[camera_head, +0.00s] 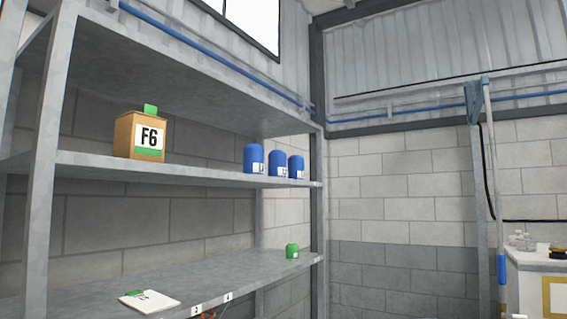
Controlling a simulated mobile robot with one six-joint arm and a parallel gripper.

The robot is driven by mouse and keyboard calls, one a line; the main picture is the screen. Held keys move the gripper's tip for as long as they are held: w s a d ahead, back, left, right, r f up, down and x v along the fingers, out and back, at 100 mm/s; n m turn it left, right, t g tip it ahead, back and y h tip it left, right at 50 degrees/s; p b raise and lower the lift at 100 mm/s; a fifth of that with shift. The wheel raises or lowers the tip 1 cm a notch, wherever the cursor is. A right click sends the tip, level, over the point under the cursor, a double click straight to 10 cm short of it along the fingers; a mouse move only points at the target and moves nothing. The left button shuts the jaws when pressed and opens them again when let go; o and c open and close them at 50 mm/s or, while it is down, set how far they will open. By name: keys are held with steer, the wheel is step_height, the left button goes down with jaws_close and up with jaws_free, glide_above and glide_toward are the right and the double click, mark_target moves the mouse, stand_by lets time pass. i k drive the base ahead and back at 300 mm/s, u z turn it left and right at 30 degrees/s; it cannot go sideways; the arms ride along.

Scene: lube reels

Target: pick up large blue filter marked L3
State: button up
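Three blue cylindrical filters stand upright in a row at the right end of the middle shelf: a left one (254,158), a middle one (277,163) and a right one (296,167). Each has a small white label low on its side. The labels are too small to read for certain, so I cannot tell which one is marked L3. The left one looks largest, perhaps because it is nearer. My gripper is not in view.
A box marked F6 (140,135) stands left on the same grey shelf (200,175). The lower shelf (230,275) holds a small green filter (292,251) and a white pad (149,300). A metal upright (43,170) stands at left. A white cabinet (535,280) is at right.

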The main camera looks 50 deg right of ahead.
mark_target(253, 154)
steer(key=u, duration=0.15)
steer(key=k, duration=0.2)
steer(key=z, duration=1.55)
steer(key=k, duration=0.9)
steer(key=u, duration=0.2)
steer(key=i, duration=0.9)
steer(key=z, duration=0.05)
